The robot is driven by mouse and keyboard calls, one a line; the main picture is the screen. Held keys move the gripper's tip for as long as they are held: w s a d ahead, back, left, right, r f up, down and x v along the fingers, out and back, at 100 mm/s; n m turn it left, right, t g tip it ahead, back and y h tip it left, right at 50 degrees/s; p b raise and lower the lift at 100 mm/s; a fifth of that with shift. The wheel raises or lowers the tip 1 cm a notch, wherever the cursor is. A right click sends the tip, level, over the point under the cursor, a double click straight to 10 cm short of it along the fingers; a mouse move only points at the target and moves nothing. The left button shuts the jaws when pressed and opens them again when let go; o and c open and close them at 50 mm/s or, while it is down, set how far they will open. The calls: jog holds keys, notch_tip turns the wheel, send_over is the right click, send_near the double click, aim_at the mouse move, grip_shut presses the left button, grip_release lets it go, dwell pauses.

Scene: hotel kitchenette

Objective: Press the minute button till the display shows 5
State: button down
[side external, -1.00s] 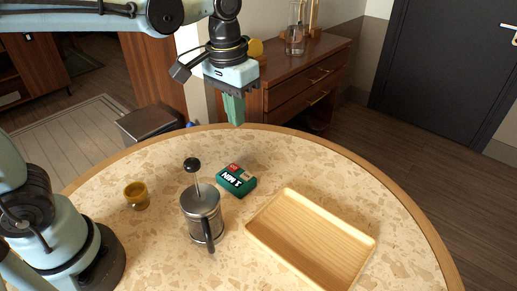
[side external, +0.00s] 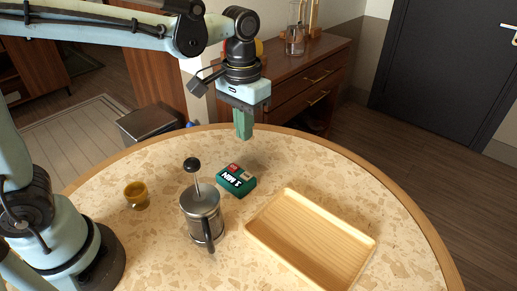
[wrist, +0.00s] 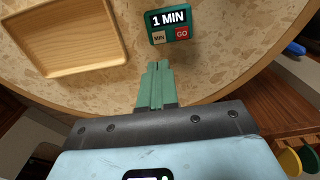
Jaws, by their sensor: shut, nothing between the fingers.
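A green timer (side external: 236,180) lies on the round table behind the French press. In the wrist view the timer (wrist: 169,25) has a dark display reading "1 MIN", a pale button marked MIN (wrist: 159,37) and a red GO button (wrist: 182,34). My gripper (side external: 243,135) is shut and empty, its green fingers pointing down above the table, behind the timer and apart from it. In the wrist view the closed fingertips (wrist: 158,66) are a little short of the timer's button edge.
A French press (side external: 203,212) stands in front of the timer, its plunger knob raised. An amber cup (side external: 136,195) is at the left. A wooden tray (side external: 283,258) lies at the right. The table's far edge (side external: 290,132) is close to my gripper.

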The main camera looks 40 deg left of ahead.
aim_at(247, 174)
notch_tip(247, 174, down, 11)
jog(key=shift+r, duration=0.2)
dwell(0.3)
jog(key=shift+f, duration=0.1)
jog(key=shift+f, duration=0.75)
jog(key=shift+w, duration=0.1)
notch_tip(247, 174, up, 9)
dwell(0.5)
dwell(2.6)
